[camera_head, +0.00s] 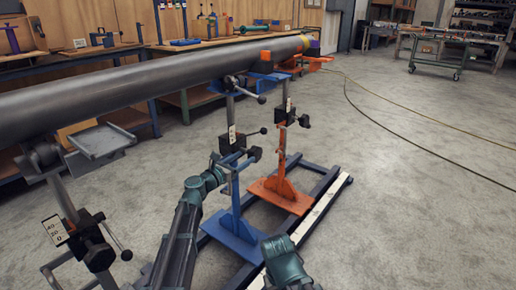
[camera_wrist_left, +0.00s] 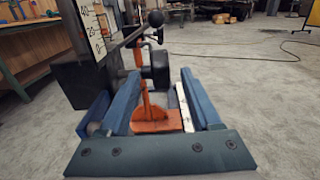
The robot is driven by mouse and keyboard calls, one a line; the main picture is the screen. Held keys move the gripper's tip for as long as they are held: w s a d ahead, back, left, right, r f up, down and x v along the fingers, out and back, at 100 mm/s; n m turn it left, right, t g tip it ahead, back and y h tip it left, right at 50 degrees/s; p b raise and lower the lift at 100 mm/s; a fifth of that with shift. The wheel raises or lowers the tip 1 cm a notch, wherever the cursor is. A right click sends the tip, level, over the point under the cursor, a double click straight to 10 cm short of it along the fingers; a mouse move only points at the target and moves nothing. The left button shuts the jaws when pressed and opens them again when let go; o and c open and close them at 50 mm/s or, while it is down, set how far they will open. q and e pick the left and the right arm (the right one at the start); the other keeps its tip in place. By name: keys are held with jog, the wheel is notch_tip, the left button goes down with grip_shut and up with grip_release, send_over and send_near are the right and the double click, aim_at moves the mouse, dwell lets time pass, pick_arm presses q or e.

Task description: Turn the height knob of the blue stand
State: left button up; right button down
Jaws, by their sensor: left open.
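The blue stand (camera_head: 237,232) stands upright under the dark pipe (camera_head: 130,88), with a black clamp block (camera_head: 232,144), a white scale and a black height knob (camera_head: 255,154) on its post. My left gripper (camera_head: 234,168) is open just in front of this knob. In the left wrist view, the dark round knob (camera_wrist_left: 159,68) shows between and beyond the open fingers (camera_wrist_left: 147,92), and the block with the scale (camera_wrist_left: 92,28) is at the left. Whether a finger touches the knob cannot be told.
An orange stand (camera_head: 282,190) stands close behind and right of the blue one, and also shows in the wrist view (camera_wrist_left: 150,112). Another stand (camera_head: 92,243) is at the lower left. A dark floor rail (camera_head: 322,185) runs beside them. Open floor lies right.

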aim_at(260, 148)
pick_arm(q)
jog(key=x, duration=1)
jog(key=shift+w+d, duration=0.2)
jog(key=shift+w, duration=0.05)
grip_shut()
